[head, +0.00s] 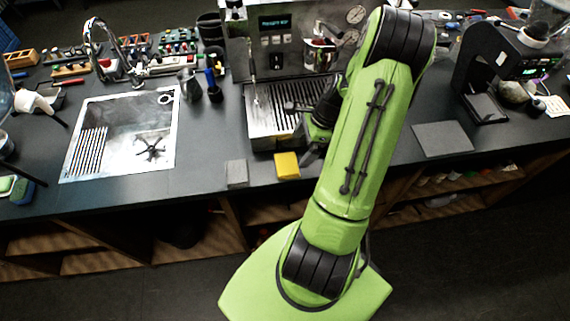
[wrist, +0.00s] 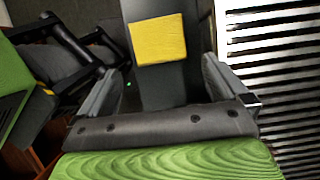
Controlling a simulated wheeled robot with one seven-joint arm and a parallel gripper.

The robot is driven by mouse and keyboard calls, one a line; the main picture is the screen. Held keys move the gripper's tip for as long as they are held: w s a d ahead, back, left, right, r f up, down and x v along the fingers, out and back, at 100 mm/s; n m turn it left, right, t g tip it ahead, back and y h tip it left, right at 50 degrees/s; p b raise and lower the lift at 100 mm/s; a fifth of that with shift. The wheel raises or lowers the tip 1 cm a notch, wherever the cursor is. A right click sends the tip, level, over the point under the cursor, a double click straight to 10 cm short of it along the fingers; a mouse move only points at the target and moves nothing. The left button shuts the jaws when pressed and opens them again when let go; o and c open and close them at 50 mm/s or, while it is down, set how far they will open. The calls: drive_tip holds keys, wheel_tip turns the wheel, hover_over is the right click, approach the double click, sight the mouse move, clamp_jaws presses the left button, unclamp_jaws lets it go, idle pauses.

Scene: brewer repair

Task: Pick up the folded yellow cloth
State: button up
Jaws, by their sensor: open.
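The folded yellow cloth (head: 287,165) lies flat near the front edge of the dark counter, below the espresso machine's drip tray. In the wrist view the yellow cloth (wrist: 158,39) sits ahead of and between the two fingers, apart from them. My gripper (wrist: 158,80) is open and empty, with bare counter showing between its fingers. In the head view my green arm hides most of the gripper, which is just right of the cloth.
A grey folded cloth (head: 237,173) lies left of the yellow one. The espresso machine's slatted drip tray (head: 270,120) stands behind it. A sink (head: 125,140) is at left, and a flat grey mat (head: 443,138) and a grinder (head: 505,70) are at right.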

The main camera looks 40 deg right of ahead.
sight(290, 163)
drive_tip(key=x, duration=0.7)
drive_tip(key=shift+w+a+f, duration=0.1)
drive_tip(key=shift+a+f, duration=0.05)
drive_tip(key=shift+f, duration=0.2)
drive_tip(key=c, duration=0.8)
wheel_tip(290, 163, up, 10)
drive_tip(key=shift+r+p, duration=0.1)
drive_tip(key=shift+p, duration=0.25)
